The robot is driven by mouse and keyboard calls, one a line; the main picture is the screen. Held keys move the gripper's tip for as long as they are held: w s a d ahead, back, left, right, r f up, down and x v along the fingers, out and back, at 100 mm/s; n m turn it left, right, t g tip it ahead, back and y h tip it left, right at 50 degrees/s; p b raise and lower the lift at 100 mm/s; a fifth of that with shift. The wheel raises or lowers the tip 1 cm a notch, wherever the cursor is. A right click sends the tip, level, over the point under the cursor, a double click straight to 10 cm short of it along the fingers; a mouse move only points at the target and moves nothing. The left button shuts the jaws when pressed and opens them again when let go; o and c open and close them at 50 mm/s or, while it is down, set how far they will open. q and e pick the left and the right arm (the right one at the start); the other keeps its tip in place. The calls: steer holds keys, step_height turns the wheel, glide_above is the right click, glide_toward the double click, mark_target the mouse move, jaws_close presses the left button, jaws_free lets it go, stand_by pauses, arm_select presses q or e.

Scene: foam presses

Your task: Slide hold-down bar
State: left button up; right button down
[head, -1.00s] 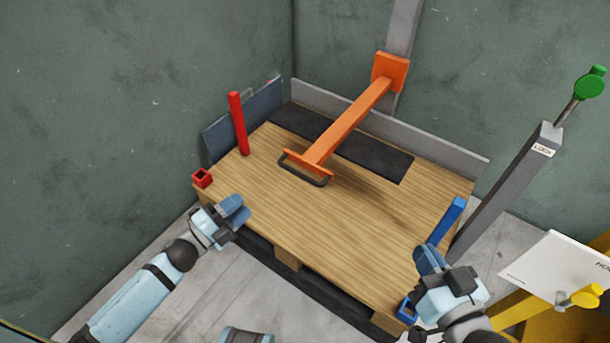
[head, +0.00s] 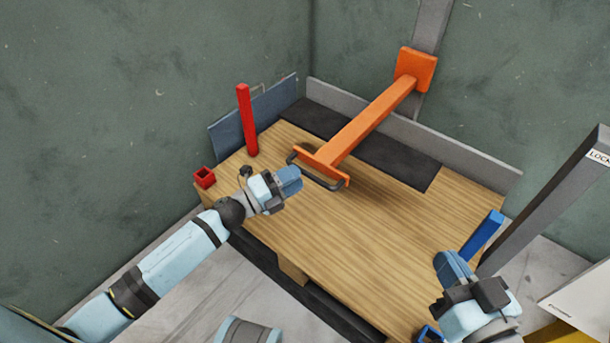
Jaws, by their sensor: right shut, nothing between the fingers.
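The orange hold-down bar (head: 366,122) runs from an orange bracket (head: 416,70) on a grey post to a crosspiece above the wooden table (head: 375,225). A dark loop handle (head: 318,182) hangs at its near end. My right gripper (head: 452,265) is shut and empty at the table's right front, close to a blue post.
A red post (head: 247,120) and a small red square socket (head: 205,177) stand at the left. The blue post (head: 481,237) and a grey lock column (head: 550,200) stand at the right. A dark mat (head: 400,163) lies under the bar. The table's middle is clear.

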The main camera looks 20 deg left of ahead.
mark_target(305, 171)
arm_select(q)
steer(key=shift+x, duration=1.7)
arm_select(e)
steer(key=shift+w+d+r+n, duration=0.1)
steer(key=shift+w+d+n, duration=0.1)
steer(key=shift+n, duration=0.1)
arm_select(q)
jaws_close()
